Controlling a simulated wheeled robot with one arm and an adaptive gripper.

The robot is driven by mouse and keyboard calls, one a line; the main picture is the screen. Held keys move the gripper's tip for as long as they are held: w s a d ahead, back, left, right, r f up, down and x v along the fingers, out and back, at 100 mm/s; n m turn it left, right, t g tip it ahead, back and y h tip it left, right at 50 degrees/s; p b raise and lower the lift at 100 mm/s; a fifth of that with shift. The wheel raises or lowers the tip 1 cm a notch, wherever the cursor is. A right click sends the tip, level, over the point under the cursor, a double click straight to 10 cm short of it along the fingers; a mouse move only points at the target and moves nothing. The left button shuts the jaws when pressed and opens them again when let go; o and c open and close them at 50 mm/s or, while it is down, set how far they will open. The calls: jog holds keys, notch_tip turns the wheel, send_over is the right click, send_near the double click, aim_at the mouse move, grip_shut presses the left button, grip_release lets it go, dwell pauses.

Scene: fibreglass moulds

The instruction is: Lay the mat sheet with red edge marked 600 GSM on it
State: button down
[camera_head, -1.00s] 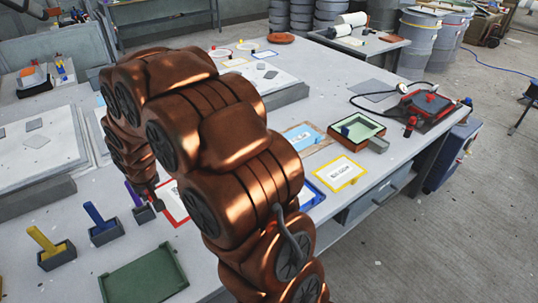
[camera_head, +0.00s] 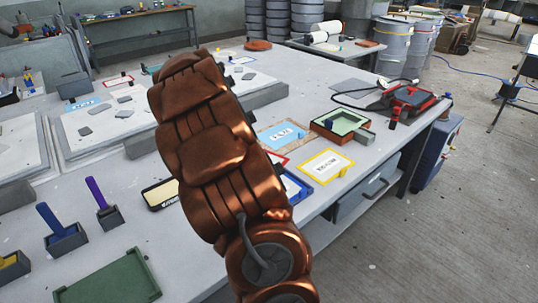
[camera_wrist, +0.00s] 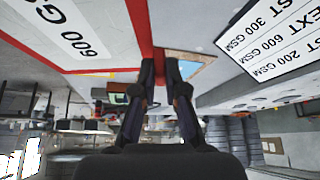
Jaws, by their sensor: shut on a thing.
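In the wrist view, the white mat sheet (camera_wrist: 75,35) with a red edge and "600 GSM" print fills the upper left. My gripper (camera_wrist: 158,66) is shut on its red edge, and the sheet is off its former table spot. In the head view my copper arm hides the gripper and most of the sheet; a bit of red edge (camera_head: 277,159) shows beside the arm. A blue-faced sheet (camera_head: 282,135) lies on a brown board behind it; blue and brown also show past my fingers in the wrist view (camera_wrist: 188,67).
A yellow-edged sheet (camera_head: 327,166), a blue-edged item (camera_head: 297,187) and a green-lined tray (camera_head: 342,125) lie close right of the arm. A list board (camera_wrist: 275,40) with GSM lines shows in the wrist view. Blue (camera_head: 62,230) and purple (camera_head: 103,203) handled tools stand at left.

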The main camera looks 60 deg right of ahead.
jog(key=s+d+f+m+g+b, duration=0.1)
jog(key=s+d+m+b, duration=0.1)
jog(key=s+d, duration=0.4)
jog(key=shift+f+m+g, duration=0.4)
jog(key=shift+m, duration=0.5)
jog(key=shift+f+b, duration=0.15)
jog(key=shift+b, duration=0.5)
jog(key=shift+a+f+b, duration=0.1)
jog(key=shift+f+b, duration=2.1)
jog(key=shift+f, duration=1.1)
jog(key=shift+b, duration=0.6)
jog(key=shift+s+b, duration=0.1)
jog(key=shift+b, duration=0.25)
jog(key=shift+f+b, duration=0.2)
jog(key=shift+b, duration=0.2)
